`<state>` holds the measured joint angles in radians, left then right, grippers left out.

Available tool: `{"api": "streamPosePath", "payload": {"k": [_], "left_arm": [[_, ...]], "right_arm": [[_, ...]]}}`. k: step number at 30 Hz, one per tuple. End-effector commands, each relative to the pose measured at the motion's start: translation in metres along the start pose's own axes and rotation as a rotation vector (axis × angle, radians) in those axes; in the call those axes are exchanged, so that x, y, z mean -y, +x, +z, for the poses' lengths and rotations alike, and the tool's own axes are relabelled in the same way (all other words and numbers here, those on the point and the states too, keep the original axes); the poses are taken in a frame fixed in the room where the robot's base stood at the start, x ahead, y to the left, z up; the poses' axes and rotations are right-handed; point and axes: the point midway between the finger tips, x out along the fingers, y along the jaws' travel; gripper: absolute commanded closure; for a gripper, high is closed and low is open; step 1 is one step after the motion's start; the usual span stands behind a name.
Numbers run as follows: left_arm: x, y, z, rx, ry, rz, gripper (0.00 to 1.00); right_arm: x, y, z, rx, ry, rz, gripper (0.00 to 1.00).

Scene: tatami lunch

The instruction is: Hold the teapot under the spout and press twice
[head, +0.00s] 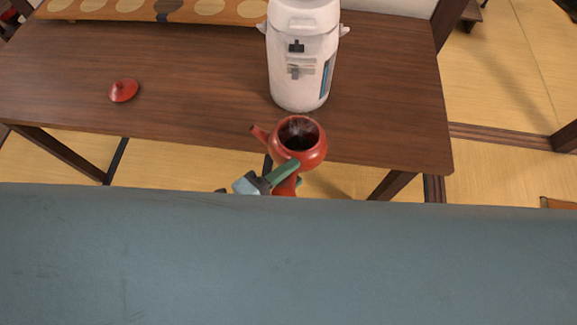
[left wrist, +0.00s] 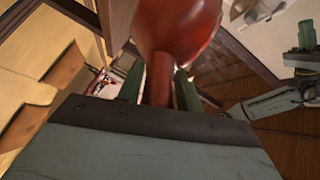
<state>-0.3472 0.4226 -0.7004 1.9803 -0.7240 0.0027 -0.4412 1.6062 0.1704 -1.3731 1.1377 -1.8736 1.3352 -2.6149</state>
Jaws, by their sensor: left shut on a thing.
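The red teapot (head: 312,153) is lidless, its dark inside open to the top and its short spout pointing left. In the head view it overlaps the table's front edge, below and in front of the white dispenser (head: 284,84). A small dark fitting and a grey part show on the dispenser's front. My left gripper (head: 285,175) is shut on the teapot's handle; the left wrist view shows the handle (left wrist: 161,80) between its green fingers. The red lid (head: 123,91) lies on the table at left. My right gripper (left wrist: 306,48) shows partly at the left wrist view's right edge; its jaws are unclear.
The brown wooden table (head: 200,75) is mostly bare between the lid and the dispenser. Tatami floor (head: 500,100) shows to the right.

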Motion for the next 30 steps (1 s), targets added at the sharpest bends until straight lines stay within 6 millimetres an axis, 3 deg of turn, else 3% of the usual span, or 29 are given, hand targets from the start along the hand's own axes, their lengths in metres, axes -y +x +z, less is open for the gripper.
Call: {"api": "streamPosePath", "payload": {"k": [15, 30], "left_arm": [[-0.008, -0.02, -0.019, -0.002, 0.0, -0.003, 1.0], [-0.008, -0.022, -0.021, -0.002, 0.001, -0.004, 1.0]], "right_arm": [[0.0, 0.004, 0.002, 0.0, 0.0, 0.0, 1.0], [0.0, 0.004, 0.002, 0.0, 0.0, 0.0, 1.0]]}}
